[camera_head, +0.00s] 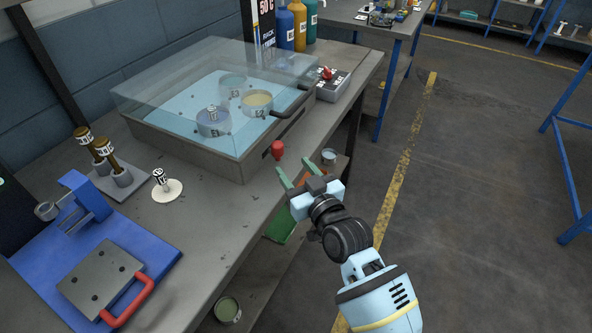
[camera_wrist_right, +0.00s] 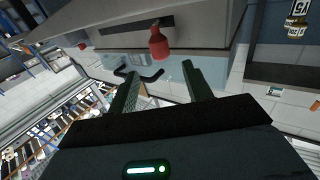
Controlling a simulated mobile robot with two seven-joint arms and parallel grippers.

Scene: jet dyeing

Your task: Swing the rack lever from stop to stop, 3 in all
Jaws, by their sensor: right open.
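The rack lever shows as a red knob (camera_head: 278,150) on the front wall of the glass-lidded bath (camera_head: 200,158), near a dark slot. In the right wrist view the red knob (camera_wrist_right: 158,43) hangs just beyond and between the two fingertips. My right gripper (camera_head: 292,154) has its green fingers apart, with nothing between them, a short way in front of the knob; it also shows in the right wrist view (camera_wrist_right: 160,69). The fingers do not appear to touch the knob. My left gripper is out of view.
A black lid handle (camera_head: 290,105) is above the knob. A grey box with a red button (camera_head: 327,75) stands right of the bath. A blue board (camera_head: 150,253) with a red-handled plate lies at the left. A small pot (camera_head: 329,156) is below the bench edge. Open floor lies right.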

